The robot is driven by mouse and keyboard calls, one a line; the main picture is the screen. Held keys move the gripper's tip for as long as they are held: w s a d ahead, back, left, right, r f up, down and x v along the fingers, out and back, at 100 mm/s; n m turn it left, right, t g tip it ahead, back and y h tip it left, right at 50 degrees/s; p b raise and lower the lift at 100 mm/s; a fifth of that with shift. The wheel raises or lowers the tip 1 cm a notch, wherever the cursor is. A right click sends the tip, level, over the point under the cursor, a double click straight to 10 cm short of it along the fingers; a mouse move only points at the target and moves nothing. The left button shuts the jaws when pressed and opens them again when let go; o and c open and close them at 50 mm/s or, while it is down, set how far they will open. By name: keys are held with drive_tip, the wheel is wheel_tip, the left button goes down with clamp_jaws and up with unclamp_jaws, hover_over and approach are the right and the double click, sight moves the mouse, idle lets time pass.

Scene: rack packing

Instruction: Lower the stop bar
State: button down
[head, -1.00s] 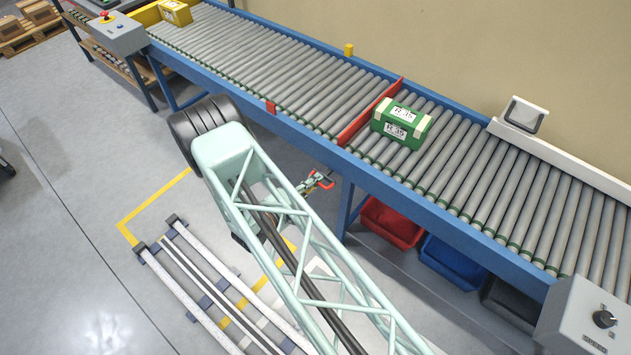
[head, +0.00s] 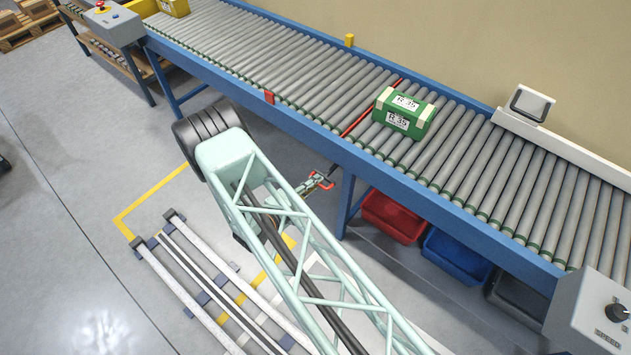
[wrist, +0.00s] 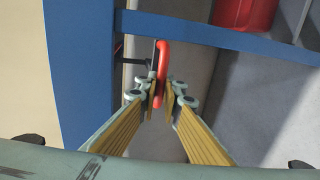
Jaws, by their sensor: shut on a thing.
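The stop bar (head: 373,107) is a red bar across the conveyor; it shows only as a thin red strip about level with the rollers. A green box (head: 404,113) with pale corners and "R 35" labels stands just right of it. My gripper (wrist: 160,90) is shut on a red handle (wrist: 163,60) at the end of a dark rod, beside the blue conveyor frame. In the head view my gripper (head: 313,187) and the handle (head: 323,181) are small, below the conveyor's near side.
The blue-framed roller conveyor (head: 290,121) runs across the view. A yellow box (head: 174,7) sits at its far left end. Red (head: 393,216) and blue (head: 455,256) bins stand underneath. A control box (head: 592,315) is at lower right. Floor rails (head: 190,300) lie at lower left.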

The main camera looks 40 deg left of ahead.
drive_tip(key=shift+f, duration=0.25)
drive_tip(key=c, duration=2.8)
unclamp_jaws()
drive_tip(key=shift+f, duration=0.1)
drive_tip(key=shift+s, duration=0.1)
drive_tip(key=shift+s+r, duration=0.1)
drive_tip(key=shift+r, duration=0.1)
drive_tip(key=shift+v, duration=5.85)
